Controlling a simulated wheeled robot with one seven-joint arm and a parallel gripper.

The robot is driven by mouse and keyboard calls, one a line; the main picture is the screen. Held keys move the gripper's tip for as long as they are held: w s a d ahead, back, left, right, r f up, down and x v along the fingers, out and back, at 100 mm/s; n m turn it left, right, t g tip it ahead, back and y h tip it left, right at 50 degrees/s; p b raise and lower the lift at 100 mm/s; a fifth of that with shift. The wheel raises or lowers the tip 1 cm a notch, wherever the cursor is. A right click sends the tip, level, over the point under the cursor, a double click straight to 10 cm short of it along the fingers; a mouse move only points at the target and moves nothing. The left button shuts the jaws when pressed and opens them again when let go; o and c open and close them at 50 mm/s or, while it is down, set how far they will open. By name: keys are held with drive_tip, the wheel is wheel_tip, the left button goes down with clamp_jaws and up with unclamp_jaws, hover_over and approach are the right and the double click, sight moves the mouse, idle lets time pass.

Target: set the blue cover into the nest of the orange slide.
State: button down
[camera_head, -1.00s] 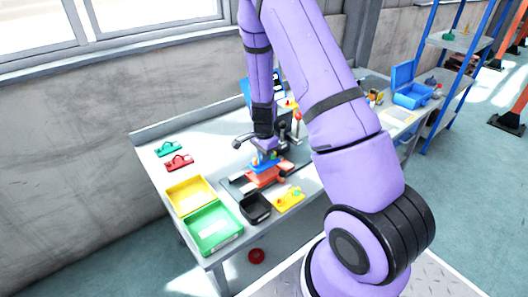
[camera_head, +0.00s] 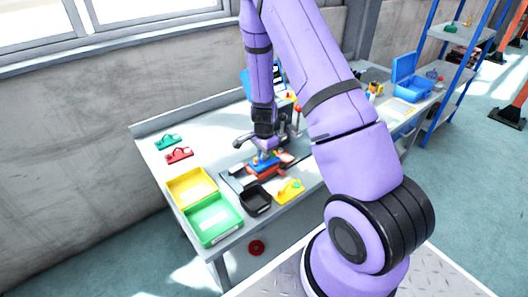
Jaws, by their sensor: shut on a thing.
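The blue cover (camera_head: 265,157) is between the jaws of my gripper (camera_head: 264,153), small in the head view and partly hidden by the gripper. The orange slide (camera_head: 266,170) is directly under it on the dark fixture at the middle of the bench. The cover is at the top of the slide; I cannot tell whether it is seated in the nest or just above it. The gripper is shut on the cover and points down. The nest itself is hidden.
A black tray (camera_head: 255,202) and a yellow part (camera_head: 290,190) are in front of the slide. Yellow (camera_head: 174,193) and green (camera_head: 212,239) bins stand at left. Red (camera_head: 180,155) and green (camera_head: 166,141) clamp-like parts lie behind them. A red-knobbed lever (camera_head: 298,113) stands close behind my gripper.

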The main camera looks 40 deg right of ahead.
drive_tip(key=shift+f, duration=0.45)
idle(0.4)
drive_tip(key=c, duration=0.8)
unclamp_jaws()
drive_tip(key=shift+r, duration=0.1)
drive_tip(key=shift+r, duration=4.45)
